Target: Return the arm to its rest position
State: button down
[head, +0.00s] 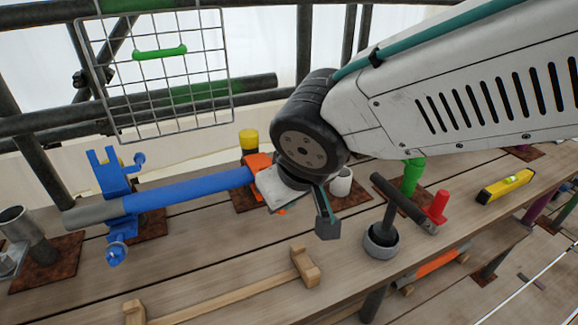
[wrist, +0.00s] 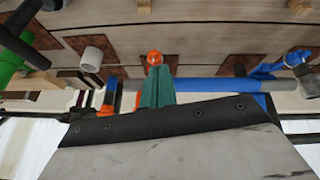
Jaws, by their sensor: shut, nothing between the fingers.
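My arm comes in from the upper right in the head view, over the wooden deck (head: 215,265). My gripper (head: 281,208) points down beside the orange clamp (head: 258,162) at the right end of the blue tube (head: 190,189). The gripper body hides part of that clamp. In the wrist view its teal fingers (wrist: 155,76) are together with nothing visible between them. An orange knob (wrist: 155,57) shows just beyond their tips; I cannot tell if they touch. The tube's left end lies in a blue bracket (head: 112,185).
A dark hammer (head: 390,215) stands in a grey cup (head: 381,243), near a white cup (head: 341,182), a green post (head: 412,177) and a yellow level (head: 505,187). A wooden bar (head: 230,291) lies in front.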

jog(key=s+d+r+m+g+h, duration=0.1)
jog(key=s+d, duration=0.5)
jog(key=d, duration=0.7)
jog(key=s+d+r+m+g, duration=0.2)
jog(key=s+d+m, duration=0.3)
jog(key=d, duration=0.8)
jog(key=shift+s+d+m+g+h, duration=0.25)
jog(key=shift+s+m+g+h, duration=0.15)
jog(key=c, duration=2.1)
grip_release()
jog(key=shift+c, duration=0.2)
